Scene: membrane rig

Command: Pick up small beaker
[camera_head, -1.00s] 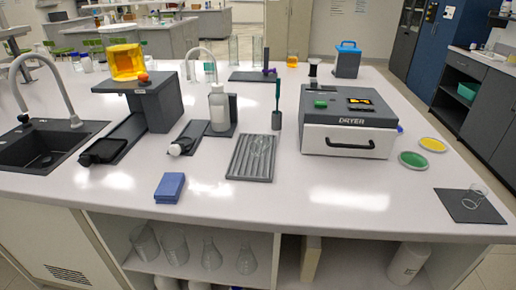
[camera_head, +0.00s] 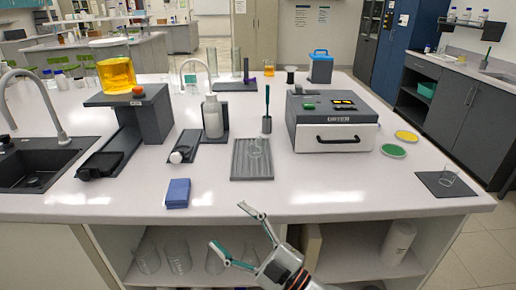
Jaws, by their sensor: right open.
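A small clear glass beaker (camera_head: 447,178) stands on a dark square mat (camera_head: 428,180) at the right end of the white bench. A larger beaker of orange liquid (camera_head: 116,73) sits on a dark stand at the left. My right gripper (camera_head: 229,226) is open and empty, in front of the bench's front edge, near the middle and well left of the small beaker. My left gripper is out of view.
A white-and-grey dryer (camera_head: 333,128) stands right of the tray. Green (camera_head: 393,151) and yellow (camera_head: 406,136) dishes lie between it and the mat. A blue block (camera_head: 178,193) lies near the front edge. The front right of the bench is clear.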

